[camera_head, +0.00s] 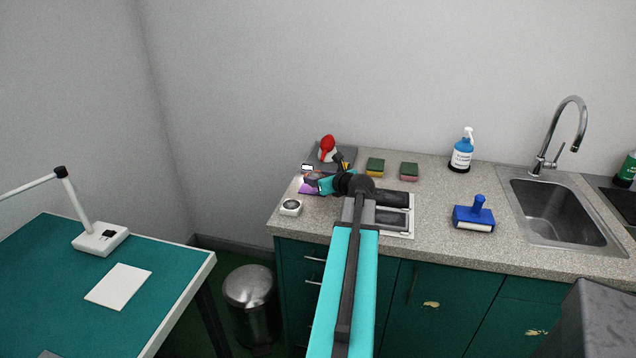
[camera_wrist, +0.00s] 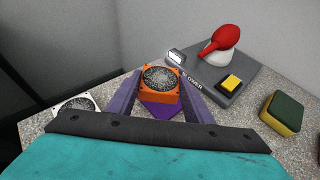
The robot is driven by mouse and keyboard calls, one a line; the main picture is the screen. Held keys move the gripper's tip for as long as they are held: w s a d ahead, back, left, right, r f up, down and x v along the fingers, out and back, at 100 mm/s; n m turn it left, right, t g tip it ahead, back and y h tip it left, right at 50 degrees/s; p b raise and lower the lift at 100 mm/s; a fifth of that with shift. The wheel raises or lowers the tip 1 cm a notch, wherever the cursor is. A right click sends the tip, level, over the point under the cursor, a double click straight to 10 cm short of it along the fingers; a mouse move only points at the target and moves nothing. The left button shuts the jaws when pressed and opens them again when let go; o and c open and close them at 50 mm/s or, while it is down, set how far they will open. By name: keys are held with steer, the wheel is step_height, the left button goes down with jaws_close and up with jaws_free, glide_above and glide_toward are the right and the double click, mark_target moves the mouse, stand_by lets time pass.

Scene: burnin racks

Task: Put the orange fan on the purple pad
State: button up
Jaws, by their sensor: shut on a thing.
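The orange fan (camera_wrist: 160,86), a square orange frame with a round grey grille, shows in the wrist view between my gripper's fingers. My gripper (camera_wrist: 158,96) is shut on it, with one purple-grey finger on each side. The purple pad (camera_wrist: 160,110) shows just below the fan, partly hidden by it; I cannot tell whether the fan touches the pad.
A white fan (camera_wrist: 76,105) sits left of the gripper. Two sponges (camera_head: 375,166) (camera_head: 409,171) lie farther right. The counter's left edge is near.

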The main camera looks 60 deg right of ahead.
mark_target(318, 173)
steer(key=shift+w+d+f, duration=0.1)
steer(key=shift+w+d, duration=0.5)
steer(key=shift+d, duration=0.3)
steer(key=shift+w+d, duration=0.25)
steer(key=shift+d, duration=0.1)
steer(key=shift+f+p, duration=0.45)
steer(key=shift+f, duration=1.35)
steer(key=shift+f, duration=0.1)
steer(key=o, duration=1.1)
steer(key=shift+b+v, duration=0.75)
steer(key=shift+v, duration=5.3)
